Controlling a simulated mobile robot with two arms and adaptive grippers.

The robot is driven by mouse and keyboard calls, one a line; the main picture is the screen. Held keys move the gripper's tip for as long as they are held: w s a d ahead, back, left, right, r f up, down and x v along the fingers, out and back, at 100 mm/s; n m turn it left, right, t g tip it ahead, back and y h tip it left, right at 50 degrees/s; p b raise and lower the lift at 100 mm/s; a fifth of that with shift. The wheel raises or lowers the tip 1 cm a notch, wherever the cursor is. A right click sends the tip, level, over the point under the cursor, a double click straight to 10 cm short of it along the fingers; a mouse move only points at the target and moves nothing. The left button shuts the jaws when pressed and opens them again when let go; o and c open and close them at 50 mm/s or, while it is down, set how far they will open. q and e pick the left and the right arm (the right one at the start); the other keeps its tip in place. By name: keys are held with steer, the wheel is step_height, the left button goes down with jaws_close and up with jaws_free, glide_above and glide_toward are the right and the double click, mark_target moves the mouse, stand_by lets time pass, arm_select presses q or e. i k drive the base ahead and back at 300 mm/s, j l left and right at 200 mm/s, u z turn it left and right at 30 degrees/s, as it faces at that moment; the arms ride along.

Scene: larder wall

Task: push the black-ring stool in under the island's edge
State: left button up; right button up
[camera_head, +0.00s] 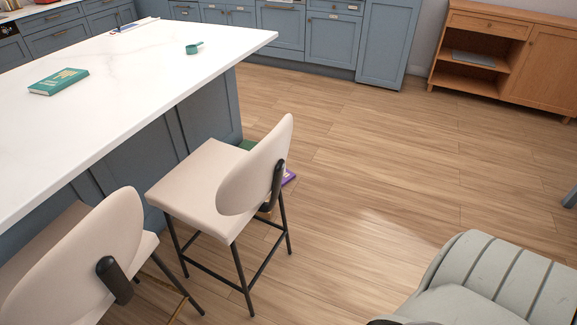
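The black-ring stool (190,184) stands upright in the middle of the head view, with a cream seat, rounded cream back, black legs and a black foot ring (213,274). Its seat faces the island (120,72), which has a white top and blue-grey panels. In the picture the seat lies outside the island's edge (150,128), with its back away from the island. A second cream stool (85,262) at the lower left has a brass-coloured foot bar (178,309) and is cut off by the frame. Neither of my grippers is in view.
A green item (247,145) and a purple item (289,178) lie on the floor, partly hidden behind the black-ring stool. A grey-green armchair (490,277) fills the lower right. A wooden cabinet (545,70) stands at the back right. The floor (390,165) between is clear.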

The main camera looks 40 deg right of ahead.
mark_target(216, 190)
steer(key=z, duration=0.8)
